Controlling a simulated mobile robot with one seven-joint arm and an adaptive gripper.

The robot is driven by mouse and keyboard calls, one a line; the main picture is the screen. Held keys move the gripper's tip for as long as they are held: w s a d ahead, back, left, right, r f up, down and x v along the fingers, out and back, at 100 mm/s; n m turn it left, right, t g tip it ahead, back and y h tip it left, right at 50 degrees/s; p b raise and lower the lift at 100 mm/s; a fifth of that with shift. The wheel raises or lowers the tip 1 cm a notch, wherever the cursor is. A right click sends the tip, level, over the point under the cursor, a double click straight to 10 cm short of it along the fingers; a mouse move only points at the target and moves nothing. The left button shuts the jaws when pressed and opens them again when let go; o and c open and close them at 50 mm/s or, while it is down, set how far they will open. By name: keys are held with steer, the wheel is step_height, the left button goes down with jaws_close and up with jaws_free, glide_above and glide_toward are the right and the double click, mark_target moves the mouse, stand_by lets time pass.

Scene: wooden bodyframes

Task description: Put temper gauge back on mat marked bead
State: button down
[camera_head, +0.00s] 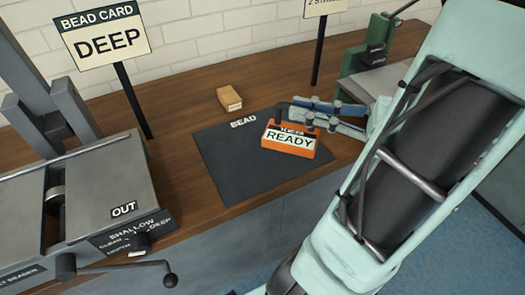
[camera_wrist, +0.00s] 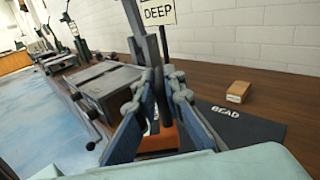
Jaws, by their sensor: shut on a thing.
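The temper gauge (camera_head: 289,144) is an orange block with a white READY label on its face. In the head view it is over the right part of the dark mat (camera_head: 225,165), which is marked BEAD. I cannot tell whether it touches the mat or hangs just above it. My gripper (camera_head: 294,108) is shut on the gauge's upper part, which the fingers partly hide. In the wrist view the orange body (camera_wrist: 158,138) shows between and below the blue-grey fingers (camera_wrist: 162,80). The mat's BEAD end (camera_wrist: 245,126) shows to the right there.
A small wooden block (camera_head: 229,98) lies on the bench just behind the mat. A sign reading BEAD CARD DEEP (camera_head: 103,38) stands at the back left. A grey machine with a crank (camera_head: 95,190) stands left of the mat. A green machine (camera_head: 370,60) is at the back right.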

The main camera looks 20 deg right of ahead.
mark_target(288, 138)
steer(key=a, duration=0.3)
steer(key=shift+s+a+f, duration=0.1)
steer(key=shift+s+f, duration=0.1)
steer(key=shift+s, duration=0.2)
steer(key=shift+a+f, duration=0.1)
steer(key=shift+a, duration=0.2)
steer(key=shift+w+d+f+b, duration=0.65)
steer(key=shift+w+f+b, duration=0.45)
steer(key=shift+w+f, duration=1.1)
steer(key=shift+w+d+f+b, duration=0.6)
steer(key=shift+w+f+b, duration=0.55)
steer(key=shift+w+f, duration=1)
steer(key=shift+w+d+f+b, duration=0.65)
steer(key=shift+w+f+b, duration=0.45)
steer(key=shift+w+f, duration=1.05)
steer(key=shift+w, duration=0.1)
steer(key=c, duration=2.3)
jaws_free()
steer(key=shift+c, duration=0.2)
steer(key=o, duration=0.3)
